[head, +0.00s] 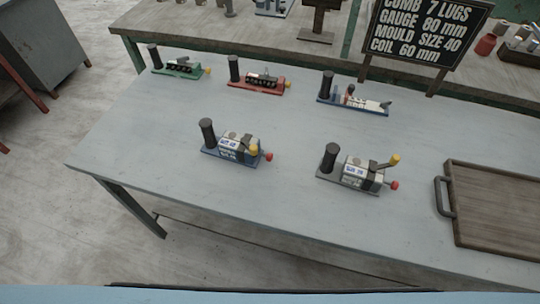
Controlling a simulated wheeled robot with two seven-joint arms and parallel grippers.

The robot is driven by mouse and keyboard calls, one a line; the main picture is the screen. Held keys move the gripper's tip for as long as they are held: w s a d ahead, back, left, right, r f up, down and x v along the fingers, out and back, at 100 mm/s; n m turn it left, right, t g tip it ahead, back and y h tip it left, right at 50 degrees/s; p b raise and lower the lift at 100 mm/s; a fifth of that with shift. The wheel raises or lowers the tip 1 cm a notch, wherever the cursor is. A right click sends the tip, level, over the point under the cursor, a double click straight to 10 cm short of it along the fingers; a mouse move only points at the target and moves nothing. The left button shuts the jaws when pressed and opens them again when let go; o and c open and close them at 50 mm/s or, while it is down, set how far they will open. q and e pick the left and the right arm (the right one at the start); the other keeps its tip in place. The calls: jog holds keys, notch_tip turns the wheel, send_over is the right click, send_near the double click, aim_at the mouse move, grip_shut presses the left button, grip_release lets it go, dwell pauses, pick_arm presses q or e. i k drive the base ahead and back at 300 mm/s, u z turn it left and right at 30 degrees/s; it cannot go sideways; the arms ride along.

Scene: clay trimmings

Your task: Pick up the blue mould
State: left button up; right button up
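Two devices with blue bases stand on the grey table (140,125). The nearer blue one (231,146) is left of centre, with a black upright cylinder, a pale labelled block, and yellow and red knobs. The farther blue one (352,101) is at the back right, with a black cylinder and a pale, partly red top part. The pictures alone do not tell me which is the mould. Both stand upright on the table and nothing touches them. Neither of my grippers shows in the head view.
A grey-based device (350,172) stands right of the nearer blue one. A green device (178,68) and a red one (258,82) stand at the back left. A wooden tray (447,197) lies at right. A black sign (425,30) stands behind. The front left tabletop is clear.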

aim_at(228, 147)
jog(key=z, duration=2.25)
jog(key=k, duration=1)
jog(key=u, duration=1.7)
jog(key=i, duration=0.5)
jog(key=u, duration=0.05)
